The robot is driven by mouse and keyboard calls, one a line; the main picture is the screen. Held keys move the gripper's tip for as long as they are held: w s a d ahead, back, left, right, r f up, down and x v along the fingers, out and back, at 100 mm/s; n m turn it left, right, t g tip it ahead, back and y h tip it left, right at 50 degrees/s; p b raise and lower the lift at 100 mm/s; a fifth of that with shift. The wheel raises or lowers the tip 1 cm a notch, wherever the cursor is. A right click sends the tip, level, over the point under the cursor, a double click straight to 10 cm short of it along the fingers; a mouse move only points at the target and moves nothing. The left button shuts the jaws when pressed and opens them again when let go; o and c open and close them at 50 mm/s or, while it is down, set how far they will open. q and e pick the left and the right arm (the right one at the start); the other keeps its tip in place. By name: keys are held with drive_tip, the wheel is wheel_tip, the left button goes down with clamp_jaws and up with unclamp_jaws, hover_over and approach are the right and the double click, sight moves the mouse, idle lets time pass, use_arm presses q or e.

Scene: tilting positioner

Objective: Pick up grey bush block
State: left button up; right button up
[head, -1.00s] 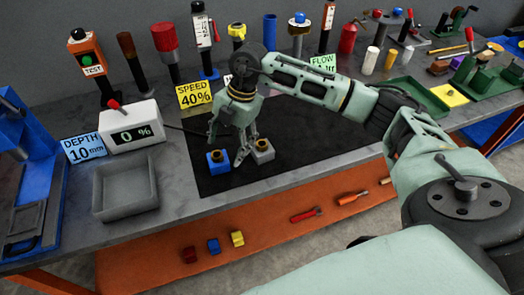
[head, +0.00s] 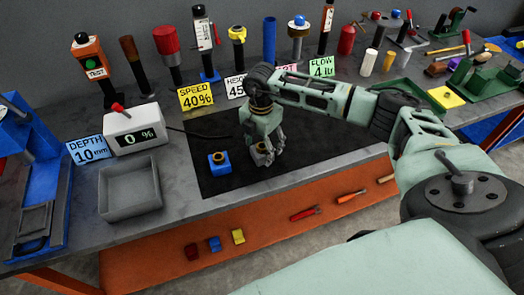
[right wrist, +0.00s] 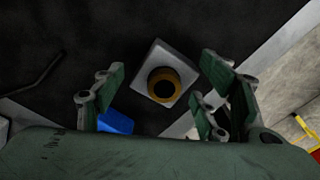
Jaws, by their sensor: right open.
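The grey bush block (head: 262,155) stands on the black mat (head: 310,148), partly hidden by my right gripper (head: 264,160) in the head view. In the right wrist view the grey bush block (right wrist: 162,73) is a light square with a brass ring and dark hole on top. My right gripper (right wrist: 155,95) is open, with its fingers to either side of the block and apart from it. The left gripper is not in view.
A blue bush block (head: 219,163) stands close to the left of the grey one; its corner shows in the right wrist view (right wrist: 115,122). A grey tray (head: 130,190) and a display box (head: 132,130) stand further left. Several tools line the back.

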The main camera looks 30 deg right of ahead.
drive_tip(key=shift+c, duration=0.3)
clamp_jaws()
idle(0.3)
